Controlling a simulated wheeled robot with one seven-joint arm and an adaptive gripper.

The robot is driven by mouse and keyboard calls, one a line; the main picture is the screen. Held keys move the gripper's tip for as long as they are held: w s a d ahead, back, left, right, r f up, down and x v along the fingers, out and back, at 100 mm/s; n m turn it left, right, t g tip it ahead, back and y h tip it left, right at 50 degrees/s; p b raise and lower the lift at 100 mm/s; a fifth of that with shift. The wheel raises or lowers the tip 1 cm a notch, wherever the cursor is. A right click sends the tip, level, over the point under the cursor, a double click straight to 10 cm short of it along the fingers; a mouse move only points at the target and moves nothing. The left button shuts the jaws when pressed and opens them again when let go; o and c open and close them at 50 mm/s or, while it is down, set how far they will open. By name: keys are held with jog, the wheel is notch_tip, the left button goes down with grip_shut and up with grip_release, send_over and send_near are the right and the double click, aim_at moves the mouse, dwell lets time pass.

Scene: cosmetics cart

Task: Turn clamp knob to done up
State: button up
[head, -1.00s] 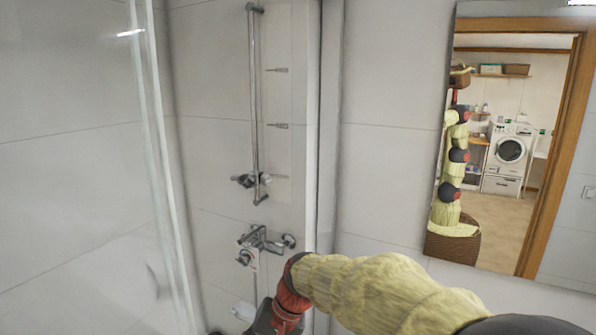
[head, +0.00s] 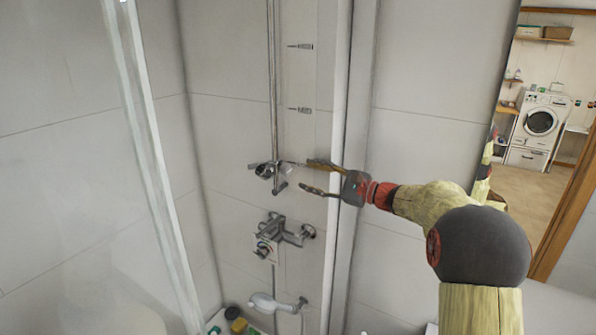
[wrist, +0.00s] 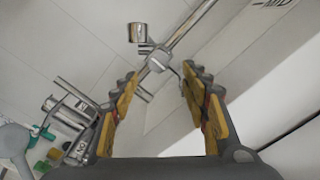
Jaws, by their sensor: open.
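A chrome clamp (head: 266,171) sits on the vertical shower rail (head: 273,90) on the tiled wall. Its small fittings stick out around the rail, and I cannot clearly tell which one is the knob. My gripper (head: 308,176) is just right of the clamp, with its jaws apart and empty, pointing left at it. In the wrist view the clamp (wrist: 158,58) shows just beyond the gap between the fingertips (wrist: 160,78). The yellow-padded fingers appear apart from it.
A chrome mixer tap (head: 285,234) is below the clamp, also seen in the wrist view (wrist: 72,105). A hand shower (head: 275,303) and bottles (head: 236,321) are lower. A glass panel edge (head: 150,160) stands left. A wall edge (head: 350,110) is close behind my gripper.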

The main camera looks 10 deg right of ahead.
aim_at(289, 171)
jog(key=p+x, duration=0.1)
jog(key=x, duration=0.6)
jog(key=shift+s, duration=0.1)
jog(key=shift+c, duration=0.8)
jog(key=c, duration=1)
